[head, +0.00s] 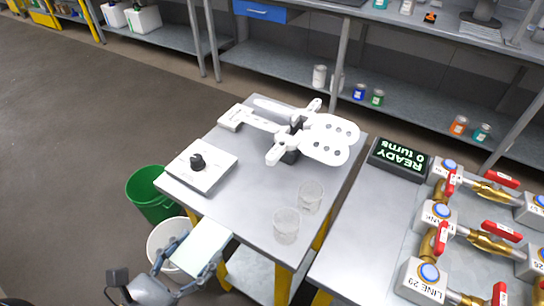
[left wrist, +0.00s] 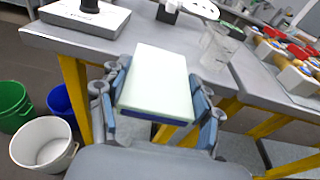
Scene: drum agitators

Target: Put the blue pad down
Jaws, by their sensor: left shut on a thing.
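The pad (head: 203,243) has a pale mint top, and its blue lower edge shows in the left wrist view (left wrist: 158,82). My left gripper (head: 196,257) is shut on it, with one finger on each side. It holds the pad roughly flat at the near edge of the grey table (head: 250,195). I cannot tell how high the pad is above the table top. My right gripper is not in view.
The table bears a white box with a black knob (head: 203,166), a white paddle-shaped device (head: 329,139) and two clear beakers (head: 286,225). A green bucket (head: 150,195) and a white bucket (head: 165,240) stand below left. Valves (head: 490,242) and a "READY 0 turns" display (head: 400,160) are on the right bench.

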